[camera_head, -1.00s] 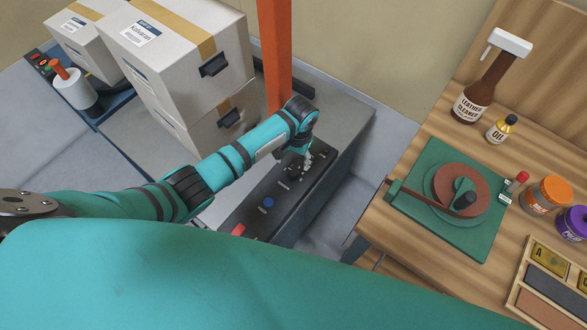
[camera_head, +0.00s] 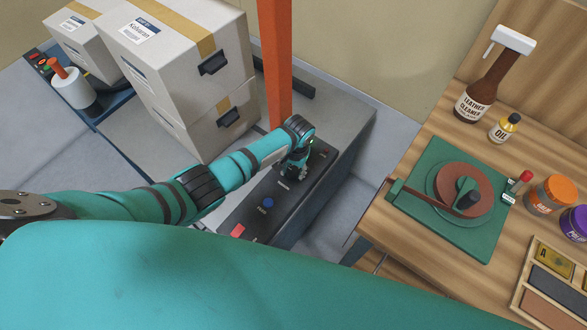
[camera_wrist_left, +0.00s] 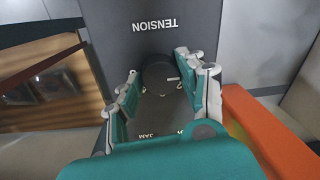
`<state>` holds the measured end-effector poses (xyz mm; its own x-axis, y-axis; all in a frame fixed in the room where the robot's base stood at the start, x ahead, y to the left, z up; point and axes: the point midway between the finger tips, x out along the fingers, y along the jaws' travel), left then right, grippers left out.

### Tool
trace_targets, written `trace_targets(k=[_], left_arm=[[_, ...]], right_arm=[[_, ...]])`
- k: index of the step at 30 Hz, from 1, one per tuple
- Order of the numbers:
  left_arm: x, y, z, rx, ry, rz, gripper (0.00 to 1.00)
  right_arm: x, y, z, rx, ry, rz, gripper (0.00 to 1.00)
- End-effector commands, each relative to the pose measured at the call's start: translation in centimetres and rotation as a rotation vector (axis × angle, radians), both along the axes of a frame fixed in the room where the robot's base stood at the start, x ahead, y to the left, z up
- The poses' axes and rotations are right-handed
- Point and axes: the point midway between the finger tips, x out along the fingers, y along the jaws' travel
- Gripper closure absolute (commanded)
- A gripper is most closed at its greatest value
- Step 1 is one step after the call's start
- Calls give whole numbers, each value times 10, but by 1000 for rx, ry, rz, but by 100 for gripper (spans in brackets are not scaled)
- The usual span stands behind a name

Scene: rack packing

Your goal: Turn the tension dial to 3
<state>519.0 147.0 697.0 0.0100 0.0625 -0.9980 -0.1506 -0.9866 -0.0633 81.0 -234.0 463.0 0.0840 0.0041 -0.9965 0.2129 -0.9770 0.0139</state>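The tension dial (camera_wrist_left: 160,79) is a round black knob on a dark control panel (camera_head: 262,219), below the upside-down word TENSION in the left wrist view. A light pointer mark on the knob points to the picture's right there. I cannot read the scale numbers. My left gripper (camera_head: 292,174) is down at the panel and hides the dial in the head view. In the left wrist view its fingers (camera_wrist_left: 158,68) are spread on either side of the knob, with gaps visible, so it is open. My right gripper is not in view.
An orange post (camera_head: 274,65) stands close behind my left wrist. Stacked boxes (camera_head: 185,65) stand to the left. A wooden bench (camera_head: 403,245) with bottles and jars is at the right.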

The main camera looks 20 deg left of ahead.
Motion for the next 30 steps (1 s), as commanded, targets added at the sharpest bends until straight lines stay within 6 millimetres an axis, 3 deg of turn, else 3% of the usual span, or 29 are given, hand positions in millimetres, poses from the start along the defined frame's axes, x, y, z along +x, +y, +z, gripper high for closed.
trace_targets(k=[1, 7, 19, 30], left_arm=[[0, 0, 0, 0, 0, 0, 68], [0, 0, 0, 0, 0, 0, 93], [-1, 0, 0, 0, 1, -82, 94], [-2, 1, 0, 1, 2, -384, 94]], right_arm=[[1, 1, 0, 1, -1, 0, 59], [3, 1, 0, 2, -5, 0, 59], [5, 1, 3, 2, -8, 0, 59], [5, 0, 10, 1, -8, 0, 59]])
